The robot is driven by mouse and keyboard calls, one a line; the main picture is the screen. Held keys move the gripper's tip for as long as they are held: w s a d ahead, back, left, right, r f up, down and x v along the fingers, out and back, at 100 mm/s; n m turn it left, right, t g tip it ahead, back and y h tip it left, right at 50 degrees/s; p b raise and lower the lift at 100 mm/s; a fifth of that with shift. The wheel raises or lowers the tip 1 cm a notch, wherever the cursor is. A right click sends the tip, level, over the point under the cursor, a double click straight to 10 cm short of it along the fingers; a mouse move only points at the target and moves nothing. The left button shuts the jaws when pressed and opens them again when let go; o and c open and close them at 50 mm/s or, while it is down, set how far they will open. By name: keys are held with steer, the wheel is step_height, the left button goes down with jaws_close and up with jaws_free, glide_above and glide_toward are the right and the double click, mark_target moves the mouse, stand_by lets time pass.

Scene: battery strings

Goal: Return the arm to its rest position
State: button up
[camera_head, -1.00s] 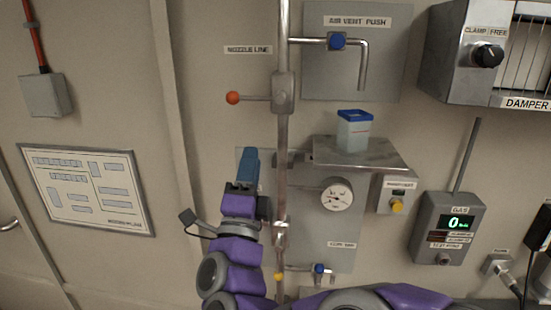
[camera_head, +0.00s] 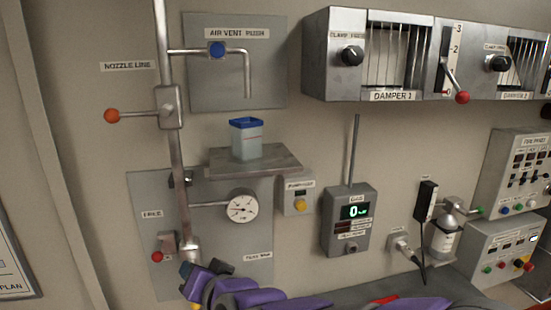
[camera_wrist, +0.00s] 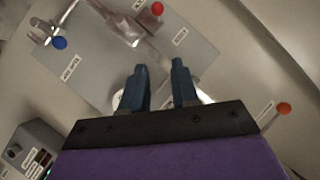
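My arm shows purple at the bottom of the head view, low and folded, with its end just in front of the lower pipe. My gripper (camera_wrist: 160,80) shows in the wrist view as two blue fingers standing apart, with nothing between them. In the head view only a small part of the blue fingers can be made out near the lower pipe. In the wrist view the fingers point towards the wall panel (camera_wrist: 190,50), and they partly hide a round white thing behind them.
The wall ahead carries a vertical pipe (camera_head: 161,60) with an orange-knobbed lever (camera_head: 112,115), a shelf (camera_head: 255,161) with a blue-rimmed container (camera_head: 246,140), a pressure gauge (camera_head: 242,206) and a gas meter (camera_head: 350,222). Damper boxes (camera_head: 330,55) jut out at upper right. Control boxes (camera_head: 515,170) stand at right.

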steer(key=s+d+f+n+g+h+b, duration=0.1)
steer(key=s+d+f+g+h, duration=0.35)
steer(key=d+f, duration=0.5)
steer(key=s+d+f+g+h+b, duration=0.1)
steer(key=s+d+f+g, duration=0.3)
steer(key=s+d, duration=0.6)
steer(key=s+d+f+g+h+b, duration=0.1)
steer(key=s+d+f+g+h, duration=0.2)
steer(key=s+d, duration=0.7)
steer(key=s+f+g, duration=0.1)
steer(key=s, duration=0.2)
steer(key=shift+s+b, duration=0.15)
steer(key=shift+b, duration=0.15)
